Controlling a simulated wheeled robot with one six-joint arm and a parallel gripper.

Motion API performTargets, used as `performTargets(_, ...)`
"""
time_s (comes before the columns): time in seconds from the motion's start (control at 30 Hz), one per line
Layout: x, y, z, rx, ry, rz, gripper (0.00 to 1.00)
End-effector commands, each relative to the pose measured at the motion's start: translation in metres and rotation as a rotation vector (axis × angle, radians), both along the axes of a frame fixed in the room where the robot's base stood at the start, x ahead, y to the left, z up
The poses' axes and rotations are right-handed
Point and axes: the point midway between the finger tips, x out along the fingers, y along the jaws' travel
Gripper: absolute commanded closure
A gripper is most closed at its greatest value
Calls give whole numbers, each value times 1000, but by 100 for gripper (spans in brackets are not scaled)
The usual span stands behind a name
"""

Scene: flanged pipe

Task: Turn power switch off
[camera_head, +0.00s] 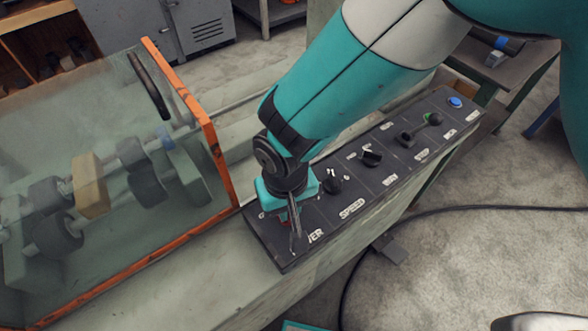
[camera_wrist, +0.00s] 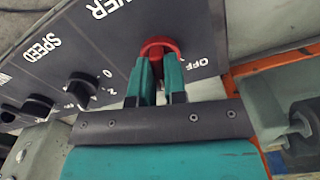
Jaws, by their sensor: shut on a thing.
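The power switch is a red knob (camera_wrist: 158,46) on the dark control panel (camera_wrist: 60,30), beside the partly visible POWER label and the OFF mark. My gripper (camera_wrist: 157,68) is shut on this knob, with one teal finger on each side of it. In the head view my gripper (camera_head: 294,226) points down at the near left end of the panel (camera_head: 290,254). There my wrist and fingers hide most of the knob and part of its label. Which way the knob is turned I cannot tell.
Along the panel sit the black SPEED knob (camera_head: 331,183), more black controls (camera_head: 370,157) and a blue button (camera_head: 455,101). An orange-framed clear guard (camera_head: 212,140) over a shaft stands close on the left. A black cable (camera_head: 480,208) lies on the floor at right.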

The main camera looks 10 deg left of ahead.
Motion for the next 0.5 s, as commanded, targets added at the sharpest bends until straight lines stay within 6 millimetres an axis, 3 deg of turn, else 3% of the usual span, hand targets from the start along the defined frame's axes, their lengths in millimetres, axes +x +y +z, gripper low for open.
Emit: performTargets(0.5,0,0,1,-1,0,490,100)
